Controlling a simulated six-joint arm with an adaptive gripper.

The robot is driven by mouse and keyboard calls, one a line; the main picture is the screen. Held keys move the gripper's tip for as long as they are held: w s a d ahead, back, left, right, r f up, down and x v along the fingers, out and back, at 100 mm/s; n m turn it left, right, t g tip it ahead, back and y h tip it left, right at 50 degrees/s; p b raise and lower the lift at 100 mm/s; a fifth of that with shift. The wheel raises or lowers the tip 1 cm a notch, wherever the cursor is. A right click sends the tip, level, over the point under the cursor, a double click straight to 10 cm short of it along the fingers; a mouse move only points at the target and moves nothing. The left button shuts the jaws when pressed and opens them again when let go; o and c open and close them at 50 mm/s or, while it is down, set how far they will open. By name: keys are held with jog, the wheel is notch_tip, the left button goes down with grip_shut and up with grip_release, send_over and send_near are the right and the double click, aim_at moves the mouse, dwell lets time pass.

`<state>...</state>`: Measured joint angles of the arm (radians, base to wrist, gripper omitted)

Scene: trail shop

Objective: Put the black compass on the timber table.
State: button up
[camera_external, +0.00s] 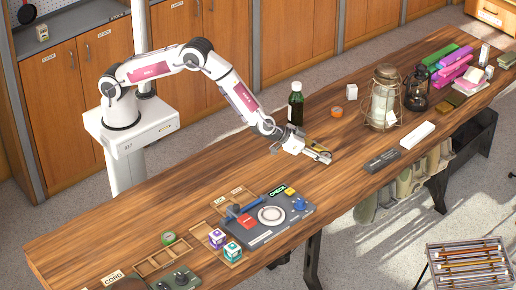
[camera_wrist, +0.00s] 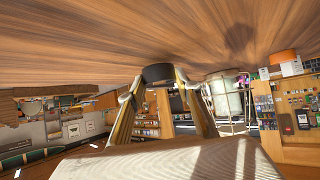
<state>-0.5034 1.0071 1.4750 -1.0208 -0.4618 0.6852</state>
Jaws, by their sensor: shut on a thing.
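My gripper (camera_external: 322,156) is low over the middle of the long timber table (camera_external: 200,180). In the wrist view, my gripper's two fingers (camera_wrist: 160,78) are closed on a short black round thing, which looks like the black compass (camera_wrist: 158,73). The timber tabletop fills the top of that view, which is upside down. The compass is close to the tabletop, but I cannot tell whether it touches. In the external view the compass is too small and covered to make out.
A green bottle (camera_external: 295,106) stands just behind my gripper. A caged jar (camera_external: 384,100) and a dark lantern (camera_external: 417,90) stand to the right. A dark box (camera_external: 381,161) lies near the front edge. A panel (camera_external: 265,218) and two cubes (camera_external: 232,251) are left. Bare wood surrounds my gripper.

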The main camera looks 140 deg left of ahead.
notch_tip(320, 180, up, 9)
jog(key=shift+f, duration=0.1)
dwell(0.4)
dwell(0.6)
jog(key=shift+w, duration=0.1)
dwell(0.4)
jog(key=shift+d, duration=0.1)
jog(key=shift+d+f, duration=0.4)
jog(key=shift+f, duration=0.1)
jog(key=s+d+r+m+t+h, duration=0.1)
jog(key=d+r+m+h, duration=0.2)
jog(key=d, duration=1.2)
jog(key=s+d+r+m+t+h, duration=0.2)
jog(key=d+r+m+h, duration=0.1)
jog(key=d, duration=1.2)
jog(key=s+d+r+m+t+h, duration=0.1)
jog(key=d+r+m, duration=0.4)
jog(key=d, duration=1)
jog(key=shift+s+d+r+t+h, duration=0.25)
jog(key=shift+s+d+t+h, duration=0.2)
jog(key=shift+h, duration=0.65)
